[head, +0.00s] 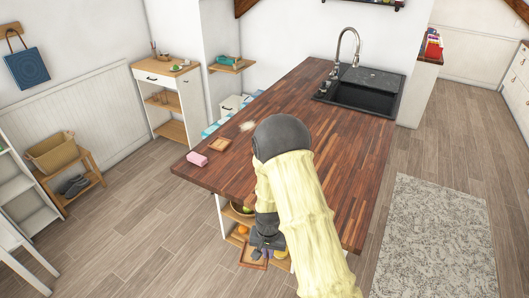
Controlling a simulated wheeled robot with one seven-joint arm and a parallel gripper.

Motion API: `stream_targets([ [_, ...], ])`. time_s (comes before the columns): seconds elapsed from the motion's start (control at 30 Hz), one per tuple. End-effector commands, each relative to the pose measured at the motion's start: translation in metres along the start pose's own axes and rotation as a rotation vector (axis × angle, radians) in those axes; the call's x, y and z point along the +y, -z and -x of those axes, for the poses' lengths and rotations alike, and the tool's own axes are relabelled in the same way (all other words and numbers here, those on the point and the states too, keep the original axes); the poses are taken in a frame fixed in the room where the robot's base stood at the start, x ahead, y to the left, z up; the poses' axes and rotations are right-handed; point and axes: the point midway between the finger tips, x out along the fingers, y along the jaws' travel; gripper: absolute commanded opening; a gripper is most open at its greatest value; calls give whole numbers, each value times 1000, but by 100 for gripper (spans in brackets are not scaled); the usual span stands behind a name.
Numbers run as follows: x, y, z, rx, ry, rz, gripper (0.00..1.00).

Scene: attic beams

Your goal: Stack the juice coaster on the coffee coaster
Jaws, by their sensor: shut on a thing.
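A small square wooden coaster (220,144) lies flat on the wooden counter (312,104), near its left edge. A second square coaster (251,260) with a brown rim is at my gripper (264,248), low at the near end of the island. My gripper is shut on this second coaster, which looks tilted and is partly covered by the fingers. I cannot tell from the markings which is the juice coaster and which the coffee coaster. My arm hides part of the counter and the shelves below.
A pink block (196,158) lies left of the counter coaster, and a whitish patch (247,126) shows beyond it. Shelves under the counter hold a bowl (242,209), an orange (243,230) and a yellow fruit (281,254). A sink (360,91) is at the far end.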

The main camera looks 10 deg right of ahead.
Motion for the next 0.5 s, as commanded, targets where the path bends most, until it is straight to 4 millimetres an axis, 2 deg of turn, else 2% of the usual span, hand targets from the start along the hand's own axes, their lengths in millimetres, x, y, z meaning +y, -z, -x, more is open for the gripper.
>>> stream_targets([
  [0.33,32,28,-39,0,1,240,0],
  [0.5,43,38,-50,1,1,341,0],
])
